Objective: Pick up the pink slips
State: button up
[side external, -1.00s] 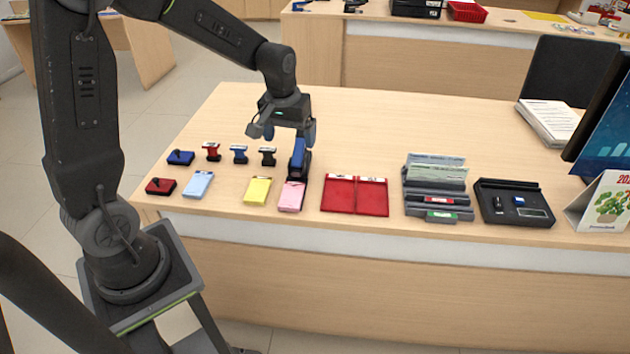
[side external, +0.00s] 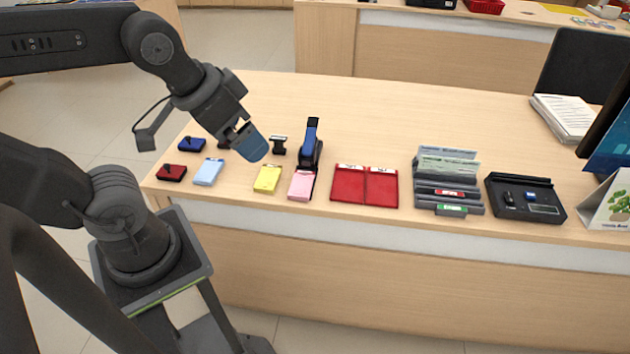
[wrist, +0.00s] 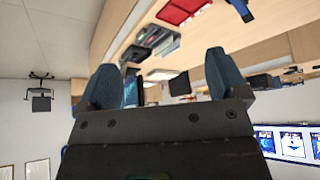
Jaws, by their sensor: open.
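The pink slips (side external: 302,186) lie as a small stack near the front edge of the counter, just in front of the blue and black stapler (side external: 311,146). My gripper (side external: 250,143) is in the air to the left of the pink slips, tilted, above and behind the yellow slips (side external: 268,179). In the wrist view my gripper (wrist: 165,82) has its two blue fingertips spread apart with nothing between them. The pink slips cannot be made out in the wrist view.
Blue slips (side external: 208,171), a red stamp pad (side external: 171,172) and a blue stamp pad (side external: 191,144) lie to the left. A black stamp (side external: 278,144) stands behind the yellow slips. Red folders (side external: 364,187), a grey document rack (side external: 447,200) and a black tray (side external: 525,211) are to the right. The counter's back is clear.

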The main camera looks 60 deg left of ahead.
jog(key=n+g, duration=0.6)
jog(key=n, duration=0.3)
send_over(302, 183)
notch_tip(302, 183, down, 20)
jog(key=f, duration=0.8)
jog(key=shift+a+f, duration=0.25)
jog(key=shift+f, duration=0.05)
jog(key=shift+d+f, duration=0.2)
jog(key=shift+f, duration=2.65)
jog(key=shift+c, duration=0.4)
